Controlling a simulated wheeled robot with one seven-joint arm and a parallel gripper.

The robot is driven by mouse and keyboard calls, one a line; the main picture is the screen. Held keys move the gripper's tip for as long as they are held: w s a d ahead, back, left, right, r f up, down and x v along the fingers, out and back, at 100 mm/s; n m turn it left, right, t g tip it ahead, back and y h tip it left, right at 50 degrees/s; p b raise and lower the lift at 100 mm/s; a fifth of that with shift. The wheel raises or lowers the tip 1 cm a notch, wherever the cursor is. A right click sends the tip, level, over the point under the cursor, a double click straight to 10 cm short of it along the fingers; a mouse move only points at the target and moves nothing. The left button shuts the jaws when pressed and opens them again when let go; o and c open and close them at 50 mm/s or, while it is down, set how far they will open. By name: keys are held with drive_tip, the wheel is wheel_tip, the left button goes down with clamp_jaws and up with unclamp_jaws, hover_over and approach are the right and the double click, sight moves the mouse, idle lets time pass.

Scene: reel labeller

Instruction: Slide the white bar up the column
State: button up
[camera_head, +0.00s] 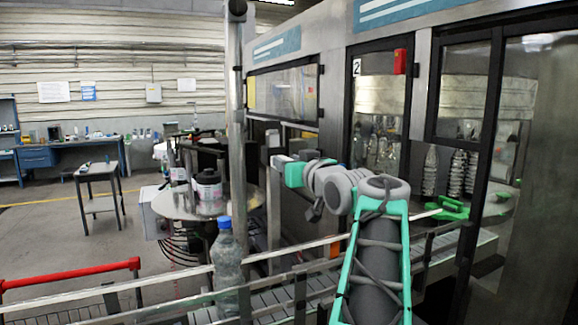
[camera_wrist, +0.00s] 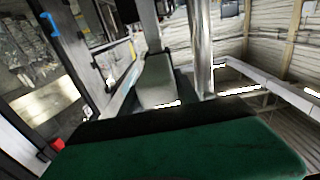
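A tall grey metal column (camera_head: 237,120) stands left of the labelling machine in the head view. A bright metal post also shows in the wrist view (camera_wrist: 201,45). Beside it in the wrist view is a pale grey-white block (camera_wrist: 158,82), which may be the white bar; I cannot tell for sure. My gripper (camera_head: 279,161) is at the end of my arm, right of the column and near a grey upright. A dark green part of my gripper (camera_wrist: 180,150) fills the bottom of the wrist view. Its fingertips do not show clearly, and no hold on anything can be seen.
The machine's glass doors (camera_head: 380,105) stand behind my arm. A conveyor with a pale rail (camera_head: 120,284) crosses the front, with a blue-capped bottle (camera_head: 227,262) on it. A round table (camera_head: 180,205) carries a dark jar (camera_head: 208,186). Open floor lies left, behind a red barrier (camera_head: 70,273).

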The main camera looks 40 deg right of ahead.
drive_tip(key=o, duration=0.4)
drive_tip(key=shift+s+f, duration=0.1)
drive_tip(key=shift+s+b, duration=0.35)
drive_tip(key=b+v, duration=0.2)
drive_tip(key=v, duration=0.5)
drive_tip(key=shift+a, duration=0.2)
drive_tip(key=shift+w, duration=0.1)
